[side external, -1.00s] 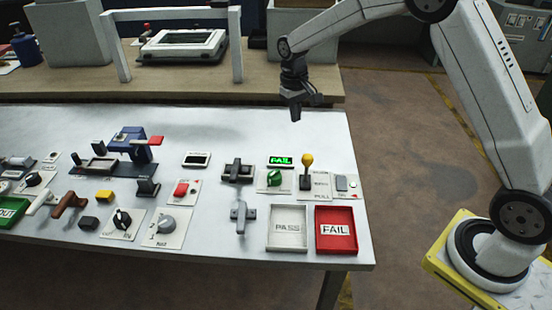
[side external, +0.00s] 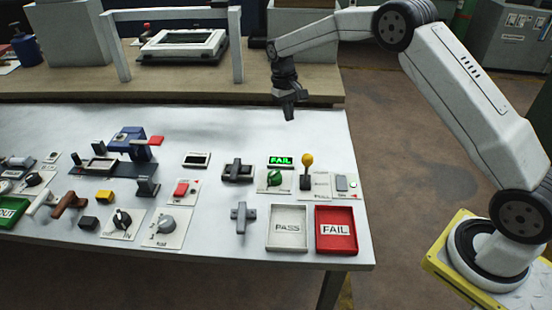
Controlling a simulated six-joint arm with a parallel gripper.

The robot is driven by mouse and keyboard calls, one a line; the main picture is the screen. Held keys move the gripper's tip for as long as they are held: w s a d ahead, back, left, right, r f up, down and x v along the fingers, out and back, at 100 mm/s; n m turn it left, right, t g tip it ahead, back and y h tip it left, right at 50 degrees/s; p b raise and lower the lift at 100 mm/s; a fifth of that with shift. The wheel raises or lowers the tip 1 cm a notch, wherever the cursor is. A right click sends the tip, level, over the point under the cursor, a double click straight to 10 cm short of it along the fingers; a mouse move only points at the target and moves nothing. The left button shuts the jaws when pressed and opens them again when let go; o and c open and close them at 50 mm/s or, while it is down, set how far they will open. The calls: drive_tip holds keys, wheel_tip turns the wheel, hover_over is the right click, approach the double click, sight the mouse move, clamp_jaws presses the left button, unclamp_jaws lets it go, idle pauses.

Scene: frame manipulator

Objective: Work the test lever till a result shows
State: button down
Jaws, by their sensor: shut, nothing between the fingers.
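The test lever (side external: 307,170) has a yellow ball knob on a dark stem and stands upright at the right of the table. Just left of it a small display (side external: 281,161) shows FAIL in green. My gripper (side external: 289,117) is shut and empty, pointing down in the air above the table's back right part, above and behind the lever and apart from it.
A white PASS tray (side external: 288,247) and a red FAIL tray (side external: 354,232) lie at the front right. A green knob (side external: 273,178), a grey cross handle (side external: 243,215) and a blue device (side external: 130,138) stand on the white table (side external: 60,125). A wooden bench (side external: 190,84) is behind.

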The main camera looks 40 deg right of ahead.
sight(307, 169)
drive_tip(key=s+f, duration=0.5)
drive_tip(key=f, duration=0.4)
drive_tip(key=shift+s+a, duration=0.2)
drive_tip(key=shift+s, duration=0.1)
idle(0.5)
